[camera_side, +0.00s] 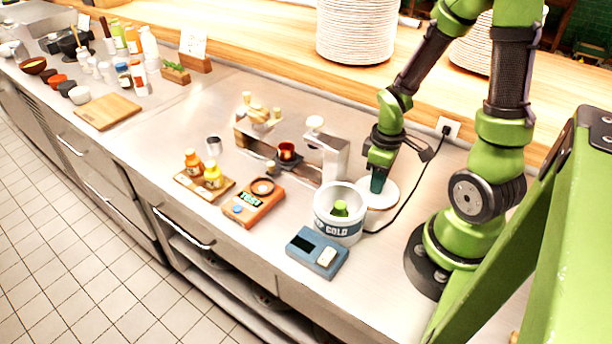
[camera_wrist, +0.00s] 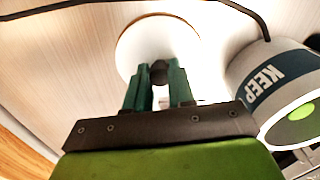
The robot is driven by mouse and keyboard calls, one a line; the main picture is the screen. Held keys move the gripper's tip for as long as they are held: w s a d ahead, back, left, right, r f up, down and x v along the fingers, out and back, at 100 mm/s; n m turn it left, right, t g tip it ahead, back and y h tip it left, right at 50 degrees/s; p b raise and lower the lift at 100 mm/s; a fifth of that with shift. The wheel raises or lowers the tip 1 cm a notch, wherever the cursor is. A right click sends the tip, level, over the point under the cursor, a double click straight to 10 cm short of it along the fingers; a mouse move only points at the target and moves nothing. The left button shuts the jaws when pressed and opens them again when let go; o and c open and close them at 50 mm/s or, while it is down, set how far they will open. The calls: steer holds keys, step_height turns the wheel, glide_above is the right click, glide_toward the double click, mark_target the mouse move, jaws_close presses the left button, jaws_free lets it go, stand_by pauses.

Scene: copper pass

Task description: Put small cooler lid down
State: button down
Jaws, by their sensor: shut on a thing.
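The small cooler lid (camera_side: 384,197) is a white round disc just behind and to the right of the cooler in the side view. In the wrist view the lid (camera_wrist: 140,42) lies flat beyond my fingers. My gripper (camera_side: 377,184) points down over the lid, and its green fingers (camera_wrist: 160,72) are shut on the dark knob (camera_wrist: 159,70) of the lid. The lid is at or very near the counter; I cannot tell if it touches. The small cooler (camera_side: 338,226), a white tub with a "KEEP COLD" band, stands open beside it. A green item (camera_side: 340,208) shows inside the cooler.
A blue device (camera_side: 317,253) sits in front of the cooler, and an orange scale (camera_side: 254,203) is to the left. A black cable (camera_side: 408,200) runs behind the lid to a wall socket. Stacked plates (camera_side: 356,32) stand on the wooden shelf behind.

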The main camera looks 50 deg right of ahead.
steer(key=c, duration=1)
jaws_free()
steer(key=shift+f, duration=0.1)
steer(key=shift+o, duration=0.2)
step_height(320, 180, up, 12)
steer(key=w+a+r+m+t+y, duration=0.2)
steer(key=a+r+m+t, duration=0.3)
steer(key=a+r, duration=0.5)
steer(key=w+a+t, duration=0.1)
steer(key=a+t, duration=0.1)
steer(key=a, duration=0.1)
steer(key=shift+a+r+m, duration=0.15)
steer(key=shift+r+m, duration=0.25)
